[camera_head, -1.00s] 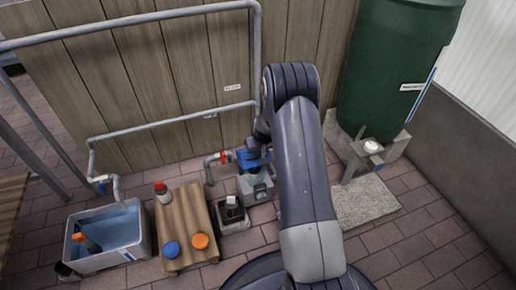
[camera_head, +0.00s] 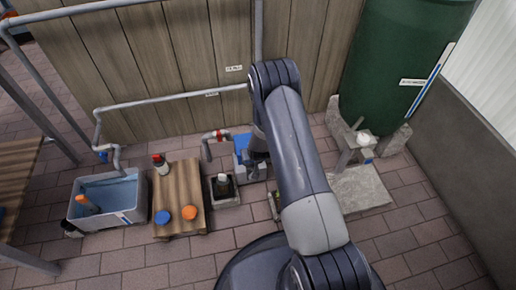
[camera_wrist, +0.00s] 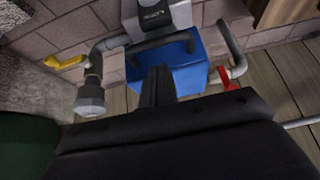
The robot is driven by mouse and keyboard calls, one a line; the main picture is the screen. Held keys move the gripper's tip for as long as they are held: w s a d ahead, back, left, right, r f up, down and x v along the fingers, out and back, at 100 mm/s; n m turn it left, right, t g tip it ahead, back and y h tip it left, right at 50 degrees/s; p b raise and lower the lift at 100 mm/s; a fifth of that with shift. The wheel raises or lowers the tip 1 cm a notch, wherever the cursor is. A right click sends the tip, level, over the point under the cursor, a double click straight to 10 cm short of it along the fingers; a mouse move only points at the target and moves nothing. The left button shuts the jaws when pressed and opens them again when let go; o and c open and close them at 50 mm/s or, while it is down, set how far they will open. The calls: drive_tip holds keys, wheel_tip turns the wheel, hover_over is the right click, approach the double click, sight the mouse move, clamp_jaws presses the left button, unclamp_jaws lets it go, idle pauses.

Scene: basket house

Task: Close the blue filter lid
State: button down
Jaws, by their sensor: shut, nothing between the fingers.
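The blue filter lid (camera_head: 241,142) shows beside my arm in the head view, at the back of a grey filter box (camera_head: 242,170), partly hidden by my arm. In the wrist view the blue lid (camera_wrist: 190,75) has a dark bar handle (camera_wrist: 165,41) along its edge by the grey housing (camera_wrist: 160,14). My gripper (camera_wrist: 157,72) is shut and empty, its fingertips in front of the blue surface. I cannot tell whether they touch it, nor the lid's exact angle.
A pipe with a red valve handle (camera_wrist: 227,78) runs close beside the lid. A yellow-handled valve (camera_wrist: 64,62) is on the other side. A wooden stand (camera_head: 178,190) with bottle and caps, a water tub (camera_head: 128,198) and a green tank (camera_head: 400,60) stand around.

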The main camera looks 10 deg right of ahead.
wheel_tip(320, 180, down, 6)
drive_tip(key=s+b, duration=0.3)
drive_tip(key=b, duration=0.1)
drive_tip(key=shift+r, duration=0.25)
wheel_tip(320, 180, up, 6)
drive_tip(key=w+p, duration=0.2)
drive_tip(key=p, duration=0.1)
drive_tip(key=s+f+p, duration=0.1)
drive_tip(key=s+f, duration=0.1)
drive_tip(key=s, duration=0.8)
drive_tip(key=shift+w+f+b, duration=0.2)
drive_tip(key=shift+w+b, duration=0.55)
drive_tip(key=shift+w, duration=1.6)
drive_tip(key=shift+w+f+b, duration=0.15)
drive_tip(key=shift+w+b, duration=0.55)
drive_tip(key=shift+w, duration=1.65)
